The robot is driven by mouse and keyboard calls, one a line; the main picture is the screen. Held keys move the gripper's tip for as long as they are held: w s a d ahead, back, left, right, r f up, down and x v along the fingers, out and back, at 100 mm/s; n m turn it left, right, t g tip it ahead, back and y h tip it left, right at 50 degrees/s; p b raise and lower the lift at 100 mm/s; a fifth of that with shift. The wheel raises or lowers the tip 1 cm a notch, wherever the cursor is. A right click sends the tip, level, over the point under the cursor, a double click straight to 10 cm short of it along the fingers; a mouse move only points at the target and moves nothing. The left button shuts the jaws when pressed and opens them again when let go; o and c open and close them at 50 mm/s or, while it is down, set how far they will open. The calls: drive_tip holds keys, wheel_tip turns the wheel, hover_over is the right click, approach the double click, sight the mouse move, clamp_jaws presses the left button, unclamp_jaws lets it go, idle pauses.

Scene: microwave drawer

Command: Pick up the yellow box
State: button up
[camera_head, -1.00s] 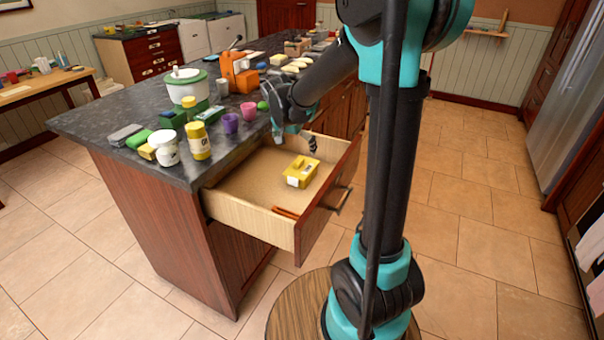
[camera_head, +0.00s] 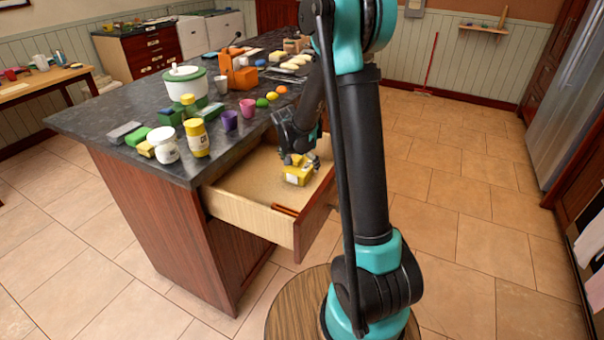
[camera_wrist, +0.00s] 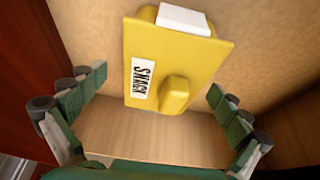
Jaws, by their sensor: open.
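The yellow box (camera_head: 298,172) lies in the open wooden drawer (camera_head: 245,213) of the kitchen island. In the wrist view the yellow box (camera_wrist: 172,62) fills the upper middle, with a white label reading "SNACK", a raised yellow knob on top and a white piece at its far edge. My gripper (camera_head: 299,160) is down inside the drawer, over the box. In the wrist view my gripper (camera_wrist: 155,100) is open, with one green-padded finger on each side of the box's near end. Nothing is held. Whether a finger touches the box cannot be told.
Orange-brown sticks (camera_head: 286,210) lie at the drawer's front corner. The floor to the right is clear.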

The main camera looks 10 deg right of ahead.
drive_tip(key=shift+x, duration=1.55)
drive_tip(key=shift+w, duration=0.1)
drive_tip(key=shift+c, duration=0.6)
drive_tip(key=c, duration=1.2)
